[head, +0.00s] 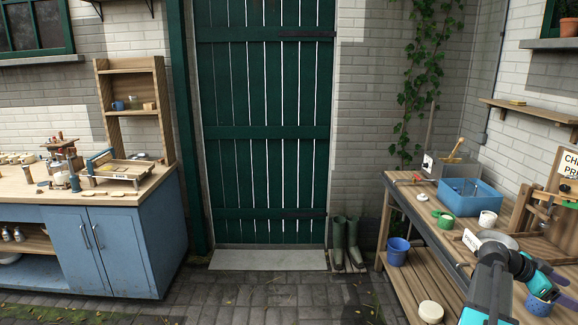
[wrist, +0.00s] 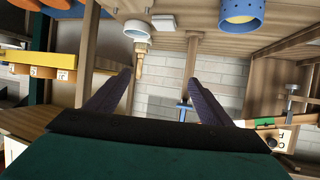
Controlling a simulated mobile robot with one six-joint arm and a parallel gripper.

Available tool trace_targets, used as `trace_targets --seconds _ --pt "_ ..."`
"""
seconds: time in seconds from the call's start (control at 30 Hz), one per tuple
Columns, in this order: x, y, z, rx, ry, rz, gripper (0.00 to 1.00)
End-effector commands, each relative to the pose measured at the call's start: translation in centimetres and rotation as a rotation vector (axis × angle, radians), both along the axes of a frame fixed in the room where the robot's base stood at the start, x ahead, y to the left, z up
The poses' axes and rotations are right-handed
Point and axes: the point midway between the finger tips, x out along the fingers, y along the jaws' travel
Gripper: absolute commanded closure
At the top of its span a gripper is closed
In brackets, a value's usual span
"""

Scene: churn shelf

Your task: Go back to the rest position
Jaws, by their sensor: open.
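My gripper (head: 556,286) is at the lower right of the head view, over the right-hand workbench (head: 455,234). My teal and black arm reaches up to it from the bottom edge. In the wrist view the two dark fingers (wrist: 160,84) stand wide apart, with nothing between them but the background of wood and pale brick. A blue perforated cup (head: 539,304) shows just below my gripper in the head view. The rest position itself is not marked in either view.
The bench holds a blue bin (head: 471,203), a white cup (head: 488,219) and a green ring-like piece (head: 446,222). A blue bucket (head: 398,251) stands on its lower shelf. Boots (head: 345,243) stand by the green door (head: 265,125). The paved floor between the benches is clear.

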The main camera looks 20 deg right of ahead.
Motion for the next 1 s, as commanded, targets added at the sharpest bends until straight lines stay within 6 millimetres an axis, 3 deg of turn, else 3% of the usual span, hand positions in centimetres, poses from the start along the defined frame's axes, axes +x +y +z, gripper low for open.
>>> trace_targets --seconds 0.23,0.53,0.77,1.0 --pt "2.2 0.9 -1.0 0.005 0.004 0.033 0.26" --pt "6.3 3.2 -4.6 0.034 0.031 0.096 0.26" --pt "11.2 7.3 -10.5 0.083 0.078 0.183 0.26" --pt "16.1 14.0 -19.2 0.175 0.125 0.294 0.26"
